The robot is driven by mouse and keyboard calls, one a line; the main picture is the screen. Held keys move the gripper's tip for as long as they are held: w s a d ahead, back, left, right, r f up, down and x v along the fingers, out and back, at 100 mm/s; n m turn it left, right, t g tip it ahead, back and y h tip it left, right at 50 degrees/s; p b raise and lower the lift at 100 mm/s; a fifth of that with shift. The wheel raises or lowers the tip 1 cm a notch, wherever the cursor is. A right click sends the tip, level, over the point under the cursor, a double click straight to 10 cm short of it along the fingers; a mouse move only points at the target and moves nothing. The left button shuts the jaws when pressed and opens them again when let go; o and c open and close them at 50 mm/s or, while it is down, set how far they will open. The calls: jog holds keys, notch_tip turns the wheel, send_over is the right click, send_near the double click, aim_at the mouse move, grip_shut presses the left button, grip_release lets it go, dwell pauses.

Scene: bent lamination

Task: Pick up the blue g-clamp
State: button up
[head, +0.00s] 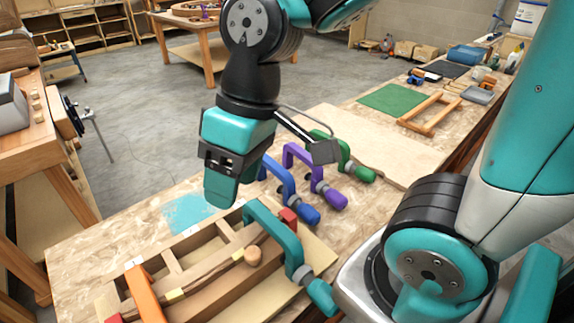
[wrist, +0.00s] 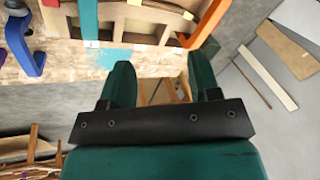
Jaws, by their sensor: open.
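The blue g-clamp (head: 283,187) lies on the workbench in the head view, between my gripper and a purple clamp, and its upper end is partly hidden behind my gripper. In the wrist view the blue g-clamp (wrist: 24,48) shows at the far left, well to the side of the fingers. My gripper (head: 221,192) hangs above the bench, left of the blue clamp in the head view. In the wrist view its two fingers (wrist: 162,72) are apart with nothing between them.
A purple clamp (head: 311,170) and a green clamp (head: 346,158) stand just right of the blue one. In front is a wooden form (head: 190,285) with a teal clamp (head: 275,229) and an orange clamp (head: 144,294). A plywood board (head: 385,145) lies behind.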

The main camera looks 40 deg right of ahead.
jog(key=w+d+f+m+h, duration=0.1)
jog(key=w+d+m+h, duration=0.15)
jog(key=w+d, duration=0.7)
jog(key=m+h+p, duration=0.1)
jog(key=m+p, duration=0.1)
jog(key=m, duration=0.2)
send_over(276, 166)
notch_tip(276, 166, down, 5)
notch_tip(276, 166, down, 10)
jog(key=shift+w+a+f+p, duration=0.1)
jog(key=shift+w+a+p, duration=0.05)
jog(key=shift+p, duration=0.2)
jog(key=shift+d+f+p, duration=0.2)
jog(key=shift+f+p, duration=0.5)
jog(key=shift+f, duration=2.3)
jog(key=shift+f, duration=0.25)
jog(key=c, duration=0.9)
